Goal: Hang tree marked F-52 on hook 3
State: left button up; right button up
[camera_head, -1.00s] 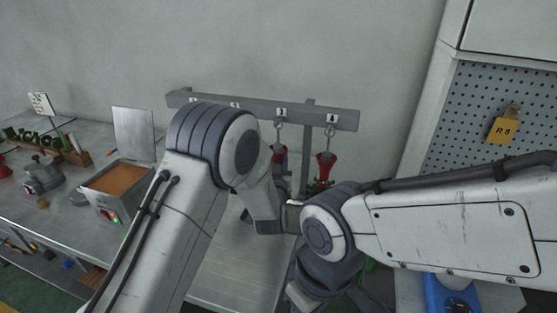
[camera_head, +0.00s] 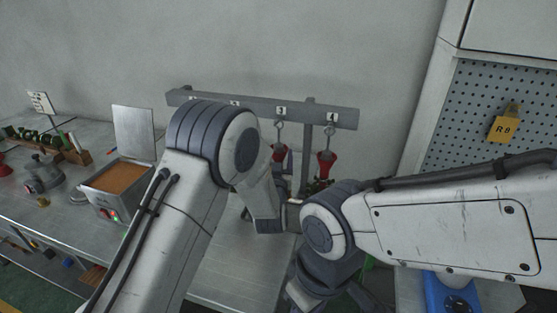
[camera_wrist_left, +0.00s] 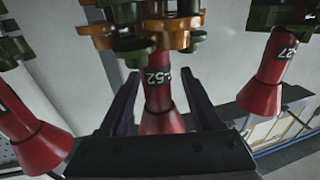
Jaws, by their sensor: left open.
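In the left wrist view, the tree marked with a visible "-52" (camera_wrist_left: 157,88) has a red cup and green and orange parts. It stands between the two fingers of my left gripper (camera_wrist_left: 160,78), which is open around it. In the head view, a red-cupped tree (camera_head: 279,152) hangs below the label 3 (camera_head: 281,111), partly hidden by my arm. Its mark cannot be read there. Another red-cupped tree (camera_head: 326,166) hangs under label 4 (camera_head: 332,117). My left jaws are hidden in the head view by my arm links. My right jaws do not show.
The grey hook rail (camera_head: 230,99) runs along the wall. In the wrist view, a tree ending in "27" (camera_wrist_left: 269,72) is at right and another red cup (camera_wrist_left: 35,138) at left. An orange-filled box (camera_head: 115,180) stands on the bench. A yellow tag (camera_head: 503,128) hangs at right.

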pick_arm(q)
jog(key=s+d+f+m+g+h+b, duration=0.15)
jog(key=s+g, duration=0.35)
jog(key=s, duration=0.6)
jog(key=s+d+f+m+g+h+b, duration=0.1)
jog(key=s+d+f+m+g+h, duration=0.3)
jog(key=s, duration=0.7)
jog(key=s+a+r+g+y, duration=0.1)
jog(key=s+a+g+y, duration=0.2)
jog(key=s+a, duration=0.3)
jog(key=s+a+r+g+y, duration=0.1)
jog(key=s+a+g+y, duration=0.2)
jog(key=s, duration=1.2)
jog(key=a+g, duration=0.3)
jog(key=shift+s+m, duration=0.15)
jog(key=shift+m, duration=0.2)
jog(key=shift+r+y, duration=0.1)
jog(key=shift+y, duration=0.15)
